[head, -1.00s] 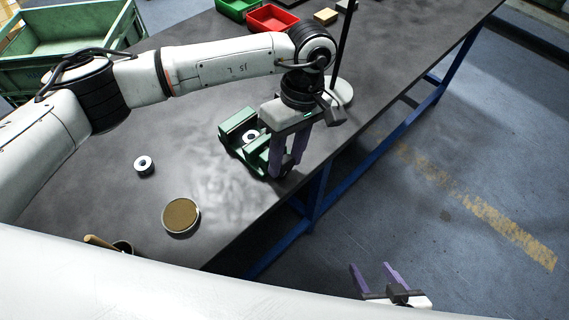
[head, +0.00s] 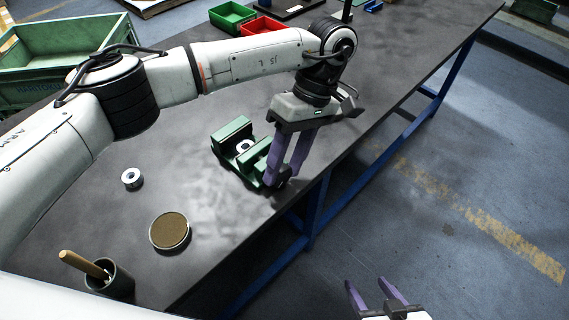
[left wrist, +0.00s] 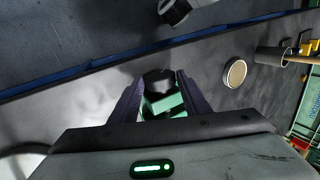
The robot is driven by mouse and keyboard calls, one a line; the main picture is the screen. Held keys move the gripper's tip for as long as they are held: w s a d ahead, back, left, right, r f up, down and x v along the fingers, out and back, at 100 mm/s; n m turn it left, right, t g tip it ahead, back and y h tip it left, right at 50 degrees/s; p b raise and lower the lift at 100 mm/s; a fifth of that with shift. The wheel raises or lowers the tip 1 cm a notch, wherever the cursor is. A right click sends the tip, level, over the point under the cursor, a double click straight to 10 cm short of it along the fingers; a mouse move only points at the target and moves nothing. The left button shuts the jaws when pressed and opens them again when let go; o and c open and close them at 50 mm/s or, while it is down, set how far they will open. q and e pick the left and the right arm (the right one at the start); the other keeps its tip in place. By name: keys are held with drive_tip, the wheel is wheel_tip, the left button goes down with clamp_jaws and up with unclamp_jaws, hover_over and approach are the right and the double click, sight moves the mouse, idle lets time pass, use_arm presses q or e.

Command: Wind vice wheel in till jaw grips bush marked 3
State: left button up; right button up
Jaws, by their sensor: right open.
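The green vice (head: 232,135) stands near the table's edge, with a pale ring-shaped bush (head: 243,147) between its jaws. Its number is too small to read, and I cannot tell whether the jaw touches it. A second bush (head: 132,179) lies on the table to the left. My left gripper (head: 282,181) points down at the near end of the vice. In the left wrist view its fingers stand on either side of the dark vice wheel (left wrist: 158,84); I cannot tell whether they press on it. My right gripper (head: 369,287) is open and empty, beyond the table edge.
A round brown-topped dish (head: 170,231) and a dark pot (head: 112,282) with a wooden handle stand at the near left. Red (head: 262,25) and green (head: 230,16) bins stand at the back. The table between vice and dish is clear.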

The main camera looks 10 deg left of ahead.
use_arm(q)
drive_tip(key=shift+o, duration=1)
drive_tip(key=shift+r, duration=0.15)
drive_tip(key=v, duration=1)
drive_tip(key=shift+w, duration=0.1)
